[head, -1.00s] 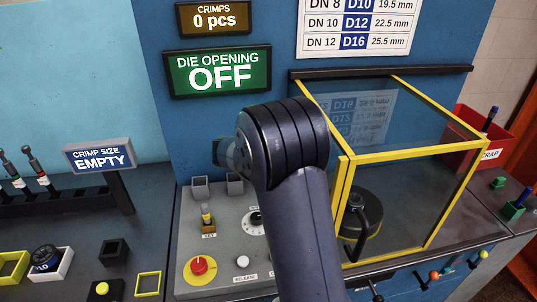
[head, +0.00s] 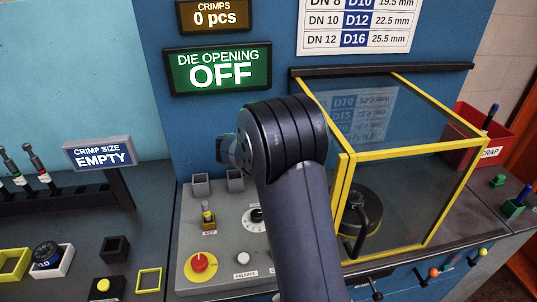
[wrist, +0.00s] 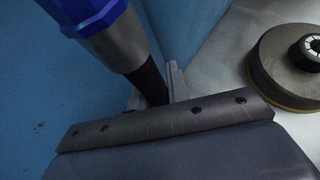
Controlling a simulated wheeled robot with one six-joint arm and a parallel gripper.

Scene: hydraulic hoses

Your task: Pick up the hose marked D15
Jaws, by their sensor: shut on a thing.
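In the wrist view my gripper (wrist: 155,100) is shut on a dark hose (wrist: 148,80), which has a grey metal sleeve (wrist: 118,42) and a bright blue end piece (wrist: 82,12). The hose runs from the upper left down between the jaws. Its lower part is hidden by the gripper body. I see no D15 marking on the part that shows. In the head view my arm stands in front of the machine, and neither my gripper nor the held hose can be made out.
A yellow-framed clear guard (head: 400,152) stands right of my arm. The control panel with a red knob (head: 199,263) lies below left. Upright tools (head: 28,180) stand in a dark rack at far left. A red scrap bin (head: 480,130) is at right. A round grey-black disc (wrist: 290,70) shows in the wrist view.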

